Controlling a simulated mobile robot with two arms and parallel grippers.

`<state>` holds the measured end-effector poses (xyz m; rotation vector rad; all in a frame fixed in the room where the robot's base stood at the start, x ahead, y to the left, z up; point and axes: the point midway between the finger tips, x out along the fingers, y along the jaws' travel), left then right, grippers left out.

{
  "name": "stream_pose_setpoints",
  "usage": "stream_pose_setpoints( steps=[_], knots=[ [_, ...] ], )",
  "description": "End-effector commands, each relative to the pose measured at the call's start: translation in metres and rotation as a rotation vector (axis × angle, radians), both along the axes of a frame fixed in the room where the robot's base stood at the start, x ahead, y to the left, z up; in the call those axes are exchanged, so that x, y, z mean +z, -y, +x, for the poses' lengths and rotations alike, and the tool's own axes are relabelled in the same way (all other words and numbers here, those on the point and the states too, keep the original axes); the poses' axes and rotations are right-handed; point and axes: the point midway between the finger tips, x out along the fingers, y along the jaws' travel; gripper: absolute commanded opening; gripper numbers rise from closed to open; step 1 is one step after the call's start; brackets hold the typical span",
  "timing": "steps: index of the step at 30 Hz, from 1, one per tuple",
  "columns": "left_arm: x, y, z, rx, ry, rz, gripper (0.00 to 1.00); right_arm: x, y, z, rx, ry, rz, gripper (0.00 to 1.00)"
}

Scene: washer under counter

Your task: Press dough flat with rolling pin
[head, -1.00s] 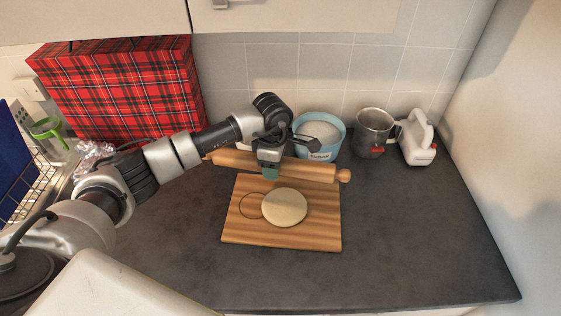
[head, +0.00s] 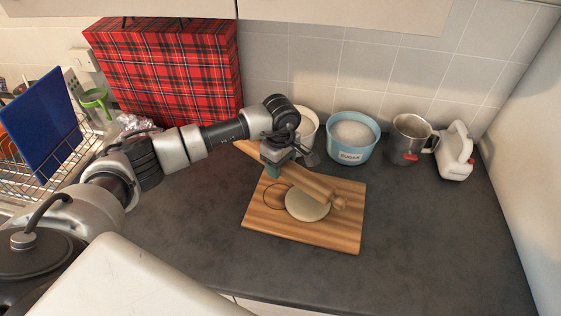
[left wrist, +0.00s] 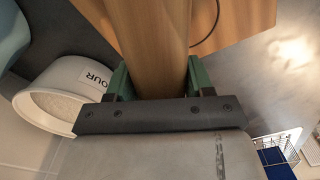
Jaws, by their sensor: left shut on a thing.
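My left gripper (head: 273,170) is shut on the wooden rolling pin (head: 312,186), gripping its body. The pin slants from the upper left down to the right, and its near handle is over the dough's right side. In the left wrist view the pin (left wrist: 150,30) lies between the green fingertips (left wrist: 157,78). The pale round dough (head: 303,207) lies on the wooden cutting board (head: 335,237), its upper right part hidden by the pin. I cannot tell whether the pin touches the dough. My right gripper is not in view.
A red plaid box (head: 170,70) and a dish rack (head: 50,172) are left. The counter (head: 430,230) right of the board is clear.

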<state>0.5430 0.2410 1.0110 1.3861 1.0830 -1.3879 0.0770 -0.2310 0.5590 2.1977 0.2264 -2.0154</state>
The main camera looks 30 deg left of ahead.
Motion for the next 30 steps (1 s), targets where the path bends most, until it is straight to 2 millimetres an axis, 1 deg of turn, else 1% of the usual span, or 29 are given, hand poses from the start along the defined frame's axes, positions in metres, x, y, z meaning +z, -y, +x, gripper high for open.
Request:
stream_pose_setpoints(
  steps=[7,21,24,26,27,30],
  knots=[
    [-0.013,0.0,0.001,0.001,0.002,0.0,0.24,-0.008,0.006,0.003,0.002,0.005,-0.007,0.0],
    [-0.036,0.0,0.0,0.001,0.001,0.0,0.24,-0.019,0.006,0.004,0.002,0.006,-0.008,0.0],
    [-0.041,0.0,0.001,0.001,0.002,0.0,0.24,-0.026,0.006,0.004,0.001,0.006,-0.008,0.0],
    [-0.044,0.0,0.001,0.001,0.002,0.0,0.24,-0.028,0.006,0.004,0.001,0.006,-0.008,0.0],
    [-0.04,0.0,0.001,0.001,0.002,0.0,0.24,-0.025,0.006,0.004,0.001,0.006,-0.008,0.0],
    [-0.04,0.0,0.0,0.001,0.002,0.0,0.24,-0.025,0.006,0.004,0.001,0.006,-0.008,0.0]
  ],
)
